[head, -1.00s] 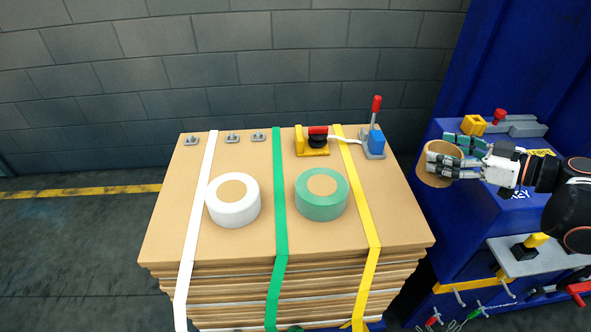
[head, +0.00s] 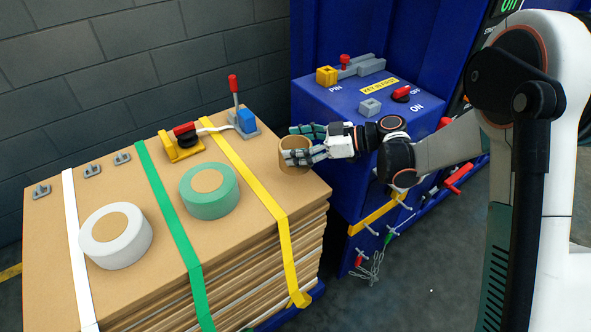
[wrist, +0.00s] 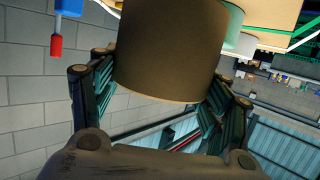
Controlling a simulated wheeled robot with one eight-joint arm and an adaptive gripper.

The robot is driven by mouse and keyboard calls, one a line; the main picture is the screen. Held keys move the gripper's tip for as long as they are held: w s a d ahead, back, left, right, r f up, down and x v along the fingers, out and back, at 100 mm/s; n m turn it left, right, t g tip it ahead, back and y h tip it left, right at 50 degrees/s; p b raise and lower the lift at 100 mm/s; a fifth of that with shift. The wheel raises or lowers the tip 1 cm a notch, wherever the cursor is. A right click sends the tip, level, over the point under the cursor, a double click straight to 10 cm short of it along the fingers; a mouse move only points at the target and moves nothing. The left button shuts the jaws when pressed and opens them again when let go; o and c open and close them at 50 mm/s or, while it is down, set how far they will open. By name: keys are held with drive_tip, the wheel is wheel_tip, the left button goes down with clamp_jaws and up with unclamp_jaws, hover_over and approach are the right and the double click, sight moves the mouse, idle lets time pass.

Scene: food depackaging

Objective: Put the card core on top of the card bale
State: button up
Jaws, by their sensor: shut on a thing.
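The card core (head: 293,153) is a short brown cardboard tube. My gripper (head: 296,150) is shut on it at the right edge of the card bale's top, in the head view. In the wrist view the card core (wrist: 168,55) fills the space between my two fingers. The card bale (head: 140,283) is a stack of brown card sheets with white, green and yellow straps. I cannot tell whether the core touches the bale's top or is just above it.
A white tape roll (head: 116,236) and a green tape roll (head: 209,192) sit on the bale. A yellow-and-red tool (head: 181,143) and a tensioner with a red handle (head: 240,110) stand at its back. The blue machine (head: 365,105) is close on the right.

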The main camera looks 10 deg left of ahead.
drive_tip(key=shift+f+b, duration=0.95)
drive_tip(key=shift+f, duration=2.65)
drive_tip(key=shift+f, duration=0.2)
drive_tip(key=o, duration=1)
drive_tip(key=shift+o, duration=0.2)
drive_tip(key=shift+r, duration=0.25)
